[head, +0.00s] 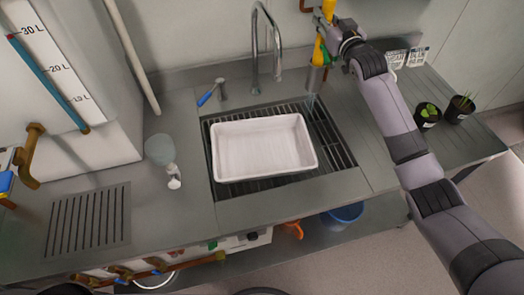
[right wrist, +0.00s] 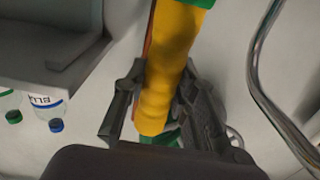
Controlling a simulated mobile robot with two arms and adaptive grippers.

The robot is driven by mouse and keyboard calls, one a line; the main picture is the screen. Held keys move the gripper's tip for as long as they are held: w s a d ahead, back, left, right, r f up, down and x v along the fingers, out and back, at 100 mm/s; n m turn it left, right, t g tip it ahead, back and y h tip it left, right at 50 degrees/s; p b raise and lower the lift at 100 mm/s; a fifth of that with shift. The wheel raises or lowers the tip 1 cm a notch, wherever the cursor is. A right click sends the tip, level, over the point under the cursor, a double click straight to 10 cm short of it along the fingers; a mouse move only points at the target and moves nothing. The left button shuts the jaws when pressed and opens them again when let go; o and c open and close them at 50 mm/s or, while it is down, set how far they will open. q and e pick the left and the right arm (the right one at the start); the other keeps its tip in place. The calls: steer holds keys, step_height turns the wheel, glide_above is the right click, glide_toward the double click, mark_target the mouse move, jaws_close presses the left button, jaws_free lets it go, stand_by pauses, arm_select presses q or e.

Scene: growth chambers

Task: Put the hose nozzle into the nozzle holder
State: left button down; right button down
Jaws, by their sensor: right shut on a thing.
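The hose nozzle (head: 319,52) is yellow with green parts and is at the top of the head view, right of the tall faucet. My right gripper (head: 338,38) is shut on it above the back right of the sink. In the right wrist view the nozzle's yellow body (right wrist: 163,65) lies between the two dark fingers (right wrist: 160,85), with green above and below. A grey cylinder shows under the nozzle in the head view; I cannot tell whether it is the nozzle's tip or the holder. I cannot clearly make out the nozzle holder. My left gripper is not in view.
A white tray (head: 262,147) sits on the sink grate (head: 335,140), below the faucet (head: 277,45). Two potted plants (head: 427,115) and labelled bottles (head: 417,57) stand to the right. The counter's front strip is clear.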

steer(key=shift+f+b, duration=0.95)
steer(key=shift+f, duration=0.6)
steer(key=c, duration=1.3)
jaws_free()
steer(key=shift+o, duration=0.4)
steer(key=shift+f, duration=0.15)
